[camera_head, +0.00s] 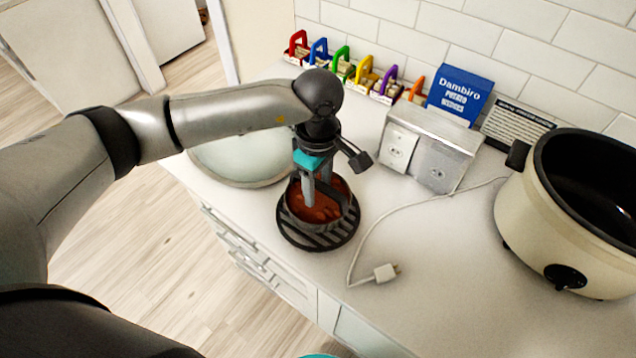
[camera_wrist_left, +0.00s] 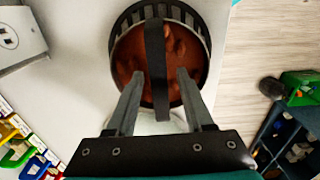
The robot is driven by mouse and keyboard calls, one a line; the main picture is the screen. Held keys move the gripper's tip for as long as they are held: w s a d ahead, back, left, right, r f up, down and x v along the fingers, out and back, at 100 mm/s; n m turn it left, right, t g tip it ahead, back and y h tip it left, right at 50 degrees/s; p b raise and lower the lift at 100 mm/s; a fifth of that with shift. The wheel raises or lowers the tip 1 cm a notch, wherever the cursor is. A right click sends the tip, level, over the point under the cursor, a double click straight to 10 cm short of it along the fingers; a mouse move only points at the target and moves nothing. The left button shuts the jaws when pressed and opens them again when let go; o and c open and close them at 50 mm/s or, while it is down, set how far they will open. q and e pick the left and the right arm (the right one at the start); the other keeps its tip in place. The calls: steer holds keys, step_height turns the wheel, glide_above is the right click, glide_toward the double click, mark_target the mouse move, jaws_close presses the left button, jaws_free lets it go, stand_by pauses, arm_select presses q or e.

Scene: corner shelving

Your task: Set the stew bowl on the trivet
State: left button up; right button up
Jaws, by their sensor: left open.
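The stew bowl (camera_head: 300,214) holds red-brown stew and appears to rest upright on the black slatted round trivet (camera_head: 318,241). The trivet shows in front of the bowl in the head view, and its slats (camera_wrist_left: 133,17) show beyond the bowl's rim in the left wrist view. A dark strap-like handle (camera_wrist_left: 155,50) arches over the bowl. My left gripper (camera_head: 318,197) points down over the bowl. Its fingers are open, one on each side of the handle, apart from it in the left wrist view (camera_wrist_left: 160,76). My right gripper is not in view.
A large cream cooker (camera_head: 540,225) stands at the right. A white plug (camera_head: 385,273) and its cord lie right of the trivet. A metal outlet box (camera_head: 430,150), a blue box (camera_head: 460,92) and colourful-handled holders stand behind. A pale round dish (camera_head: 235,165) lies behind left.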

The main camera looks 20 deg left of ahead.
arm_select(q)
steer(key=shift+r, duration=0.25)
step_height(320, 180, up, 12)
steer(key=shift+b, duration=0.35)
steer(key=shift+d+f, duration=0.1)
steer(key=shift+f, duration=0.05)
